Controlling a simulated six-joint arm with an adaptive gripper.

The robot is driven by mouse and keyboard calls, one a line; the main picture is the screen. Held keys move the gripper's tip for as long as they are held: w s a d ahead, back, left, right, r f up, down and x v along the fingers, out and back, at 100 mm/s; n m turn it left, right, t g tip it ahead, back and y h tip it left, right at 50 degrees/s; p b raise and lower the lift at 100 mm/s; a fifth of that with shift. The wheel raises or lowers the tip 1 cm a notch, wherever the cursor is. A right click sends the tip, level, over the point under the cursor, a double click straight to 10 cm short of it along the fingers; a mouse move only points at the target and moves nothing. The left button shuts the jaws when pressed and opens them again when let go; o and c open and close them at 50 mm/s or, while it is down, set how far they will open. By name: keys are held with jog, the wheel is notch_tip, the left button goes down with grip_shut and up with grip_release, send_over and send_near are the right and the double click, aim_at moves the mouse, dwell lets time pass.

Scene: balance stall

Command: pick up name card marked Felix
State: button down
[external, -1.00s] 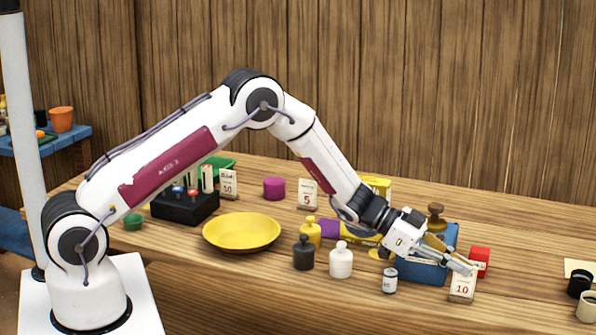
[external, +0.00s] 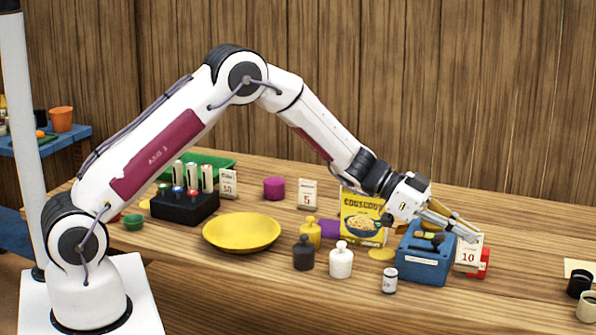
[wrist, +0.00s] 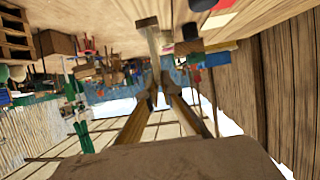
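A small white card with a red 10 (external: 468,254) hangs tilted at my fingertips, above the right side of the counter. Small print over the number is too small to read, so I cannot tell whether it says Felix. My gripper (external: 470,236) is shut on this card's upper edge. In the wrist view, the fingers (wrist: 155,98) close together on a thin pale upright piece, the card seen nearly edge-on (wrist: 153,45). Two other cards stand farther left, one marked 5 (external: 307,194) and one seemingly marked 50 (external: 229,184).
A blue box (external: 424,268) and a red object (external: 485,264) sit close under my gripper. A yellow couscous box (external: 362,213), a white-lidded jar (external: 390,281), several weights and a yellow dish (external: 242,232) stand to the left. Dark and pale cups (external: 580,284) stand far right.

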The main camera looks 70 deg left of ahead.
jog(key=shift+r, duration=1)
